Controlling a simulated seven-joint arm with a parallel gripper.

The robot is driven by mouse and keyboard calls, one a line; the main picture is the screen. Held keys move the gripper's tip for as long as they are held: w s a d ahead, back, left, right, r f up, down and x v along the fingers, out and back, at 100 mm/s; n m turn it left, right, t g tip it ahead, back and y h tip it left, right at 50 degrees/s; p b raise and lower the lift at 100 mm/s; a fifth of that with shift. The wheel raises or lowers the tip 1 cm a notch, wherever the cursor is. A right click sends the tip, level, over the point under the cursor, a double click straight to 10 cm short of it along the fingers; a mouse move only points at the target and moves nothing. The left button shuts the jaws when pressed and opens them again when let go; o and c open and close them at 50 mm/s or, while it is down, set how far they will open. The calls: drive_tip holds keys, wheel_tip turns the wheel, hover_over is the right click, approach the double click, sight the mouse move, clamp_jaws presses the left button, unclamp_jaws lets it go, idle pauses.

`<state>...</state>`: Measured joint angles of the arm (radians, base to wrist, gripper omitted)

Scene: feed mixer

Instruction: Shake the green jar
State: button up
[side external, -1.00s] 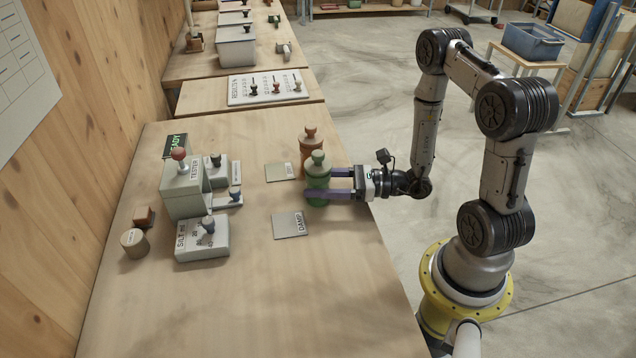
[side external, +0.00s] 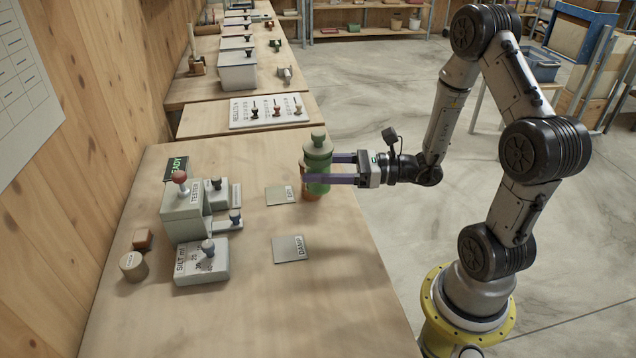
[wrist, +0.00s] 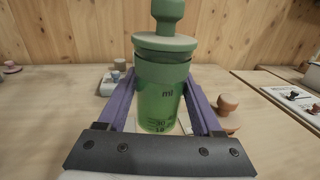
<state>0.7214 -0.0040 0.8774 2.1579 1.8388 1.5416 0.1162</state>
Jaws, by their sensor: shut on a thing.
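The green jar (side external: 317,160) has a pale green lid with a knob and a see-through green body. It is upright between the two purple fingers of my gripper (side external: 318,179), which is shut on its body. In the side external view it appears raised above the table. In the wrist view the jar (wrist: 160,95) fills the middle, with "ml" and scale marks on its front. Its lid is on. A finger hides part of its body in the side external view.
An orange-brown jar (side external: 306,194) stands behind the green jar, mostly hidden. Plates marked DRY (side external: 281,195) and DAMP (side external: 291,249) lie on the table. A tester (side external: 185,215) and a silt block (side external: 201,264) stand left. The front of the table is clear.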

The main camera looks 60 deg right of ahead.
sight(318, 146)
drive_tip(key=shift+r, duration=2.35)
drive_tip(key=shift+r, duration=2.25)
drive_tip(key=shift+f, duration=2.25)
